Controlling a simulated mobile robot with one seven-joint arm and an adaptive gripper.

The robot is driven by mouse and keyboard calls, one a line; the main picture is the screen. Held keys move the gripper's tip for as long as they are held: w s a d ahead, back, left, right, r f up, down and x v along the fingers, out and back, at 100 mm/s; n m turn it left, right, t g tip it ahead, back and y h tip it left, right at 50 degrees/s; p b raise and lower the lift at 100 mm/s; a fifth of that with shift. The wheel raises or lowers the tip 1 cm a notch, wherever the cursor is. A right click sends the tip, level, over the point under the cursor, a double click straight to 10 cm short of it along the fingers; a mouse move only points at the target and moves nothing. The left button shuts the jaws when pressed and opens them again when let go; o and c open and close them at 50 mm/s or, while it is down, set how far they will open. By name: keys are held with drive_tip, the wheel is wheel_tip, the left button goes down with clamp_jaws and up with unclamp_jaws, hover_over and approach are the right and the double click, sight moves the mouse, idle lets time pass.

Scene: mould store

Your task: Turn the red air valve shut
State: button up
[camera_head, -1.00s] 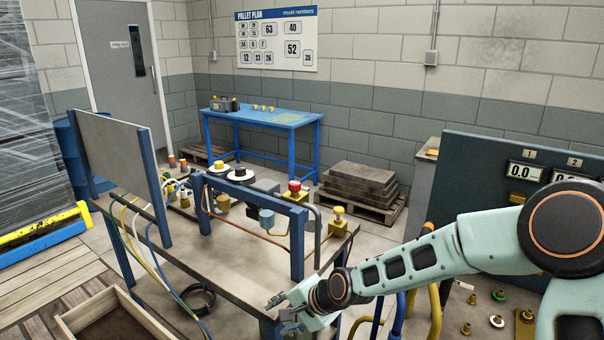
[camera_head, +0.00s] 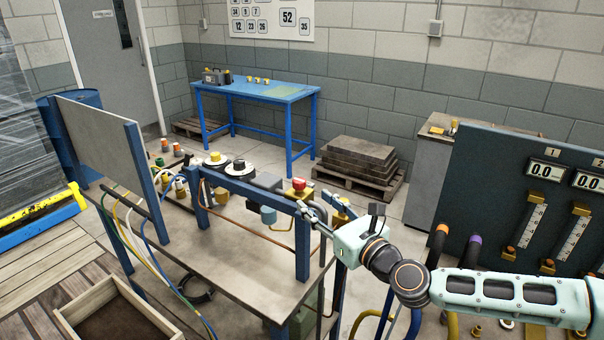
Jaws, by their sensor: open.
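The red valve knob (camera_head: 299,184) sits on a yellow body at the right end of the blue frame on the workbench (camera_head: 245,255). My gripper (camera_head: 314,201) is open and empty, its fingers spread and pointing up and left toward the red knob. Its fingertips appear just right of and below the knob in the picture. I cannot tell how much depth lies between them, and no contact shows.
The blue frame rail (camera_head: 250,191) runs in front of the valve row, with a copper pipe (camera_head: 243,222) below. A yellow-topped knob (camera_head: 215,157) and a black-topped knob (camera_head: 239,165) stand further left. A gauge panel (camera_head: 500,190) stands to the right, close to my arm.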

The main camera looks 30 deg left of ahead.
sight(302, 184)
drive_tip(key=shift+m+t, duration=0.3)
drive_tip(key=x, duration=0.3)
drive_tip(key=p+x, duration=0.1)
drive_tip(key=x, duration=0.3)
drive_tip(key=w+p+x, duration=0.1)
drive_tip(key=x, duration=0.2)
drive_tip(key=shift+w, duration=0.25)
clamp_jaws()
